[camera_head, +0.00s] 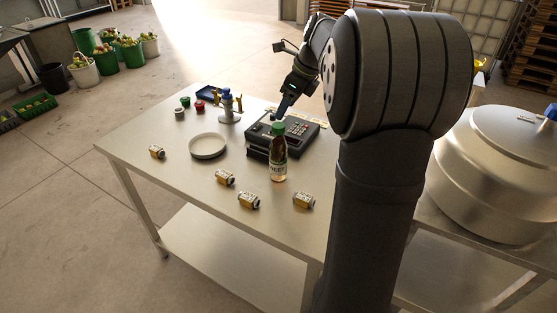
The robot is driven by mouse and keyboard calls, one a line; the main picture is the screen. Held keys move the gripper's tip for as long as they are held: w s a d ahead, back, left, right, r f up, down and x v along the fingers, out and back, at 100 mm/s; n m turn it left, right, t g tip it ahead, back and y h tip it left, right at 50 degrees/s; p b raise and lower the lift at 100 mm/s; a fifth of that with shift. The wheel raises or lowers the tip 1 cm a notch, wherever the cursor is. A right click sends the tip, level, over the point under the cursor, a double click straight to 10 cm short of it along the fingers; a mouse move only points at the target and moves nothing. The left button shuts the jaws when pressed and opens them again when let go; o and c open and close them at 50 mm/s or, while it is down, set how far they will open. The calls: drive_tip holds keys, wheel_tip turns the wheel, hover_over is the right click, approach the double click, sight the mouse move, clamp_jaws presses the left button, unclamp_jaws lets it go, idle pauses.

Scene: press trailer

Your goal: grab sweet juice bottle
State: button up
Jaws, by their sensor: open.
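My gripper (284,108) hangs above and behind the bottle, over the device, pointing down. It is open and apart from the bottle. My large dark arm covers the right side of the table.
Several small jars (248,200) lie near the table's front and left. A large steel vessel (495,180) is at right.

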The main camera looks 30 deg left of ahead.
sight(279, 125)
drive_tip(key=x, duration=0.4)
drive_tip(key=shift+a+f, duration=0.1)
drive_tip(key=shift+f, duration=0.2)
drive_tip(key=shift+s+d+x, duration=0.1)
drive_tip(key=shift+d+x, duration=0.05)
drive_tip(key=shift+x, duration=1.15)
drive_tip(key=shift+s+d+x, duration=0.1)
drive_tip(key=shift+s+x, duration=0.05)
drive_tip(key=shift+x, duration=1.15)
drive_tip(key=shift+f, duration=0.1)
clamp_jaws()
